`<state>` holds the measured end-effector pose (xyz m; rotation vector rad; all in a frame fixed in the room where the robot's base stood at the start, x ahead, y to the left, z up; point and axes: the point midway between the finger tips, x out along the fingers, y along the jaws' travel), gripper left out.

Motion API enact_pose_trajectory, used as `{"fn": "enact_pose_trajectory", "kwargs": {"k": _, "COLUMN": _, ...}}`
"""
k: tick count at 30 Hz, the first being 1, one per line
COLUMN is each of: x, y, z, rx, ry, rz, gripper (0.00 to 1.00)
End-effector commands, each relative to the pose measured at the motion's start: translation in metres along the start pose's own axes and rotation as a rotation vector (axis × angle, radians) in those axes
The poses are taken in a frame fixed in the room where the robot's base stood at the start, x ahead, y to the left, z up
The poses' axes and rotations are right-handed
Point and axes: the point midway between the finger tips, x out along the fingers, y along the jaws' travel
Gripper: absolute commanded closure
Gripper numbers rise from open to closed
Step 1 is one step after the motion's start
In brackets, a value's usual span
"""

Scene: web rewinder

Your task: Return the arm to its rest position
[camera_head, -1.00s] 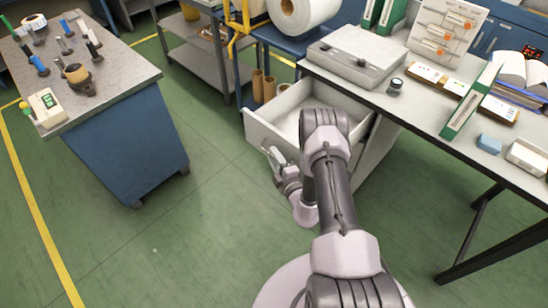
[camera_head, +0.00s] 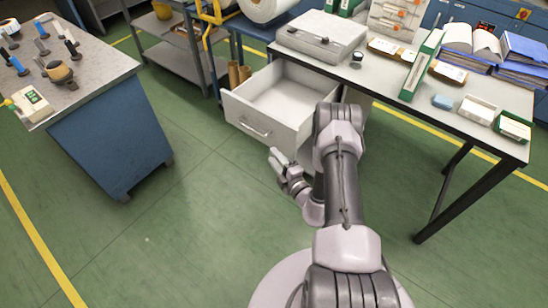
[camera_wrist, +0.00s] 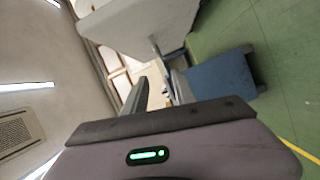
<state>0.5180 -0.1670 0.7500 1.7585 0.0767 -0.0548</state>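My arm (camera_head: 338,200) is folded in front of my body, its elbow raised over the floor. My gripper (camera_head: 277,160) points up and left, low in front of the drawer. In the wrist view my gripper (camera_wrist: 161,85) shows a gap between its two dark fingers, with nothing held in it. In the head view the fingers are small, and their gap is hard to see. A white drawer (camera_head: 243,113) under the workbench stands pulled out, its inside looking empty where visible. The gripper is apart from its handle (camera_head: 256,128).
The workbench (camera_head: 385,85) carries a flat grey case (camera_head: 321,37), binders and small boxes. A blue cabinet (camera_head: 110,135) with tools on its grey top stands at left; it also shows in the wrist view (camera_wrist: 222,75). Green floor (camera_head: 190,220) is clear between them.

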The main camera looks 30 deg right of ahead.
Motion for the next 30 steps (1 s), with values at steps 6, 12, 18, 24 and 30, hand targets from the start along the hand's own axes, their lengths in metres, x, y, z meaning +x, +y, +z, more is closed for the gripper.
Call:
{"fn": "enact_pose_trajectory", "kwargs": {"k": 6, "x": 0.003, "y": 0.005, "z": -0.004, "rx": -0.011, "ry": 0.015, "rz": 0.003, "gripper": 0.67}}
{"fn": "enact_pose_trajectory", "kwargs": {"k": 12, "x": 0.032, "y": 0.108, "z": -0.109, "rx": -0.327, "ry": 0.405, "rz": 0.075, "gripper": 0.67}}
{"fn": "enact_pose_trajectory", "kwargs": {"k": 18, "x": -0.037, "y": 0.218, "z": -0.280, "rx": -1.006, "ry": 1.030, "rz": 0.288, "gripper": 0.67}}
{"fn": "enact_pose_trajectory", "kwargs": {"k": 24, "x": -0.191, "y": 0.252, "z": -0.351, "rx": -1.976, "ry": 1.607, "rz": 0.703, "gripper": 0.67}}
{"fn": "enact_pose_trajectory", "kwargs": {"k": 30, "x": -0.271, "y": 0.271, "z": -0.306, "rx": 2.082, "ry": -1.312, "rz": -0.806, "gripper": 0.67}}
